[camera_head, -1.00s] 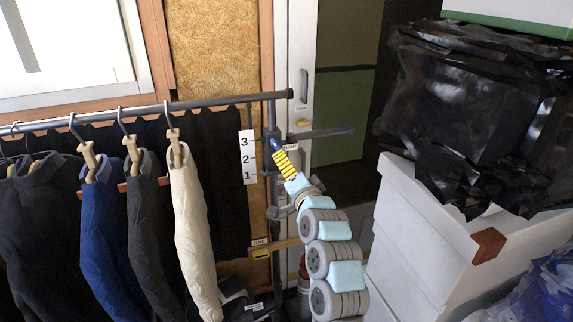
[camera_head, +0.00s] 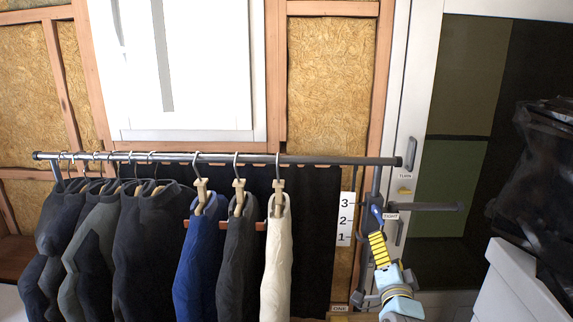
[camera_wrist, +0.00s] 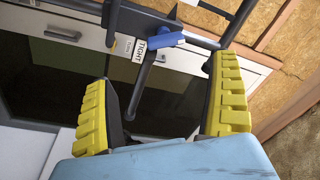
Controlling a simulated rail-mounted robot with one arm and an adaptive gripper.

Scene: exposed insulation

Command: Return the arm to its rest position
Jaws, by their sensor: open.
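My gripper (camera_head: 378,244) is at the right end of the clothes rail in the head view, just below a blue handle (camera_head: 376,215) beside a "TIGHT" label. In the wrist view my gripper (camera_wrist: 160,68) has its two yellow-padded fingers spread apart. The blue handle (camera_wrist: 163,43) shows beyond and between them, on a dark bar. The fingers hold nothing. My arm (camera_head: 400,303) comes up from the bottom edge, and most of it is out of the picture.
A grey rail (camera_head: 330,159) carries several hanging garments, including a cream one (camera_head: 276,260), left of my arm. A numbered white scale (camera_head: 345,220) stands close by. A white box (camera_head: 515,285) and black plastic (camera_head: 535,180) are at the right. A horizontal bar (camera_head: 435,206) sticks out rightward.

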